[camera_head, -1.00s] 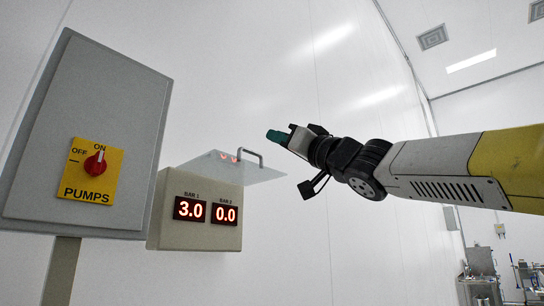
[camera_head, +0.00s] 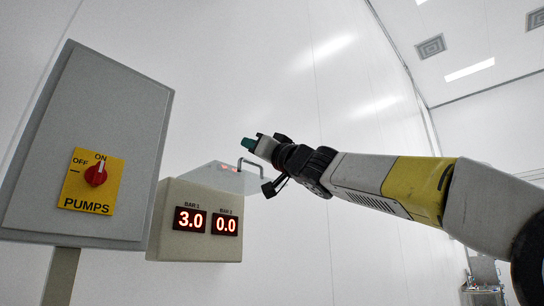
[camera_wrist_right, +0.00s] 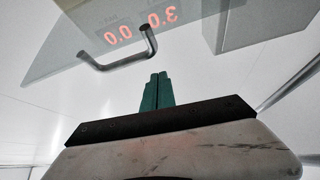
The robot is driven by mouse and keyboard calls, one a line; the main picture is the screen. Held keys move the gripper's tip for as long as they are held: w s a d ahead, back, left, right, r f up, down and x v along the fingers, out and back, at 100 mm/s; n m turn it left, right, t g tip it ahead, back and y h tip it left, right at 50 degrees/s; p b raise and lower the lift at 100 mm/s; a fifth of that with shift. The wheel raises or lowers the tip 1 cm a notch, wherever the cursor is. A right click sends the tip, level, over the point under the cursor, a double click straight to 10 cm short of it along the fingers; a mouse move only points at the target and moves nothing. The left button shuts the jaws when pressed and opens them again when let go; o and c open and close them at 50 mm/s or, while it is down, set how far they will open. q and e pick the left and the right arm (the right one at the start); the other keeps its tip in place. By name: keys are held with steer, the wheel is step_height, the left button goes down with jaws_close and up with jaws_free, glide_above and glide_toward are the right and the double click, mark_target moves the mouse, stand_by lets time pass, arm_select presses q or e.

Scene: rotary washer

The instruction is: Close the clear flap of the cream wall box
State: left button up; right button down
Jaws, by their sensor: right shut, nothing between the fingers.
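The cream wall box (camera_head: 170,243) is on the wall in the head view, with red readings 3.0 and 0.0 on its front. Its clear flap (camera_head: 212,173) is raised, sticking out from the top of the box, with a grey bar handle (camera_head: 250,163) at its outer edge. In the right wrist view the flap (camera_wrist_right: 75,40) and its handle (camera_wrist_right: 118,58) show beyond the fingertips. My right gripper (camera_head: 248,144), with green fingertips, is shut and empty. It is close to the handle in the head view; I cannot tell whether they touch. In the wrist view the fingers (camera_wrist_right: 158,88) appear apart from the handle.
A grey panel (camera_head: 110,110) with a yellow PUMPS plate (camera_head: 92,182) and red switch (camera_head: 96,174) stands left of the box, on a post. White wall lies behind.

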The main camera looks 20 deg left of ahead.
mark_target(234, 174)
steer(key=shift+a+f, duration=0.2)
steer(key=shift+f, duration=0.85)
steer(key=shift+f, duration=0.15)
